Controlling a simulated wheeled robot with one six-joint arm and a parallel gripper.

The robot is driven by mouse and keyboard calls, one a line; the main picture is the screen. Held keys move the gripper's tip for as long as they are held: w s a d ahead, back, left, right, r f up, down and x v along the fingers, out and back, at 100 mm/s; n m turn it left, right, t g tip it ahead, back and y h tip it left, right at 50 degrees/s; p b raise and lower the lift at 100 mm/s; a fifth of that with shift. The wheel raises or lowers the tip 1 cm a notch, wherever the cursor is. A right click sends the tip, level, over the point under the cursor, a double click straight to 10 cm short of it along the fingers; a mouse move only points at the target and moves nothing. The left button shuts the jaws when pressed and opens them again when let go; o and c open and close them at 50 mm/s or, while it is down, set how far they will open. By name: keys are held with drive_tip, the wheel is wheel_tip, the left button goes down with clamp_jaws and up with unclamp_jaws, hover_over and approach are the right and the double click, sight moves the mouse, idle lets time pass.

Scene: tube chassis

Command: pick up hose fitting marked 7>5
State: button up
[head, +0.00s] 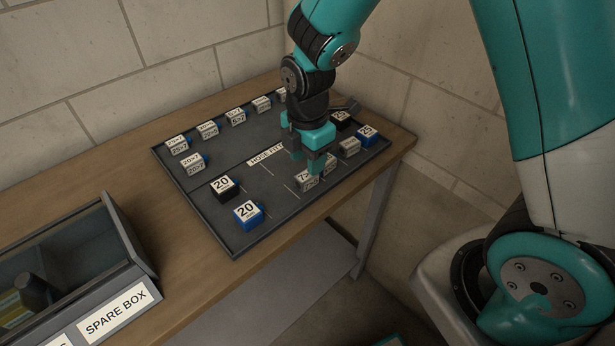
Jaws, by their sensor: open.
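The hose fitting whose label starts with "7>" (307,182) is a small pale block near the front right of the dark tray (236,247). The rest of its label is too small to read surely. My gripper (308,165) is open and points down right at this fitting, with its fingers covering part of it. I cannot tell whether the fingers touch it. Another pale fitting (330,163) stands just behind it, partly hidden by my gripper.
Black (224,188) and blue (248,214) "20" fittings stand at the tray's front left. A pale fitting (349,148) and a blue "25" one (368,135) stand at the right. Several labelled fittings line the back. A spare box (115,310) is at the lower left.

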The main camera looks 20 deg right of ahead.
sight(309, 178)
wheel_tip(309, 178, down, 5)
drive_tip(key=shift+d+p, duration=0.15)
drive_tip(key=shift+p, duration=0.25)
drive_tip(key=c, duration=0.7)
